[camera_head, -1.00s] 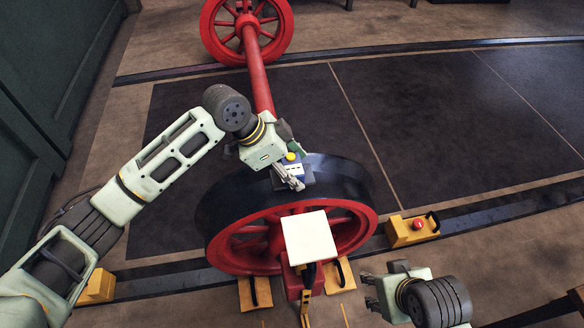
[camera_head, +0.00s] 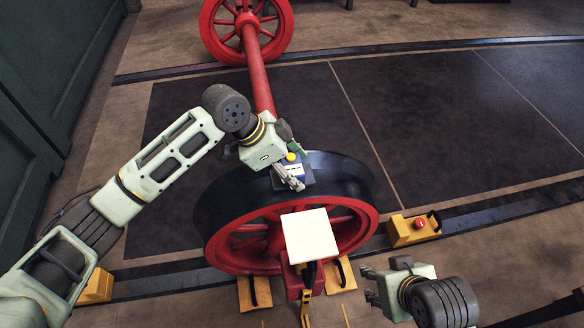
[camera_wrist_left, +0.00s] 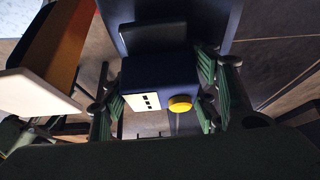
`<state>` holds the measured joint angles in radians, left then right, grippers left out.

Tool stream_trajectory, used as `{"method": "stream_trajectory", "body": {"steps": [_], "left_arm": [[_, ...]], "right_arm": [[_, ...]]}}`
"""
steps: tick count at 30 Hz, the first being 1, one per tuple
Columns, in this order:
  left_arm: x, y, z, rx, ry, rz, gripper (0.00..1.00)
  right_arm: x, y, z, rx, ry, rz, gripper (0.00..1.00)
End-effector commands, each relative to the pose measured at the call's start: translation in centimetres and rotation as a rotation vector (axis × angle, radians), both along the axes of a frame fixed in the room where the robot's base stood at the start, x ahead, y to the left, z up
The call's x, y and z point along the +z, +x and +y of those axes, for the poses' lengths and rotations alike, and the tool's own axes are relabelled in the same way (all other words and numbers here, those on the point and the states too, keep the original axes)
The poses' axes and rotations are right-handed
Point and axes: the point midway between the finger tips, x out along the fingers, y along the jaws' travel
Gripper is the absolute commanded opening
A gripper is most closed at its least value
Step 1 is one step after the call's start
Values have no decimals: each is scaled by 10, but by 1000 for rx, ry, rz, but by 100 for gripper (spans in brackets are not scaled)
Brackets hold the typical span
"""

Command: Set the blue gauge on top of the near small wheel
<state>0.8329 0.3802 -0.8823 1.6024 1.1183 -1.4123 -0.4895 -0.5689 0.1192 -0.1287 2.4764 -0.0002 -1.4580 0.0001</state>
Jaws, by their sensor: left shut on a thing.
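The near small wheel (camera_head: 212,213) stands upright on the rail, with a red spoked face and a broad dark tread. The blue gauge (camera_head: 307,175) is a small blue box with a white panel and a yellow button. It is at the top of the wheel's tread; I cannot tell whether it rests there. My left gripper (camera_head: 290,180) is shut on the gauge. In the left wrist view the gauge (camera_wrist_left: 160,72) is between the green-padded fingers (camera_wrist_left: 162,95). My right gripper (camera_head: 370,286) is low at the right of the wheel, apart from it, with its fingers spread and empty.
A white square plate (camera_head: 310,235) on a stand is in front of the wheel. Yellow wedges (camera_head: 255,292) are at the wheel's foot. A yellow box with a red button (camera_head: 414,228) sits by the rail. A red axle (camera_head: 258,75) runs back to a far wheel (camera_head: 222,50).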

Motion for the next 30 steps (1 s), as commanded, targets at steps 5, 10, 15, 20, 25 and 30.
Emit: {"method": "stream_trajectory", "body": {"steps": [5,10,15,20,25,30], "left_arm": [[1,0,0,0,-2,-2,57],[1,0,0,0,-2,-2,72],[0,0,0,0,-1,0,77],[-1,0,0,0,2,2,77],[-1,0,0,0,1,1,77],[0,0,0,0,1,0,77]], "right_arm": [[0,0,0,0,-1,0,40],[0,0,0,0,-1,0,40],[0,0,0,0,0,0,40],[0,0,0,0,0,0,40],[0,0,0,0,0,0,40],[0,0,0,0,0,0,40]]}}
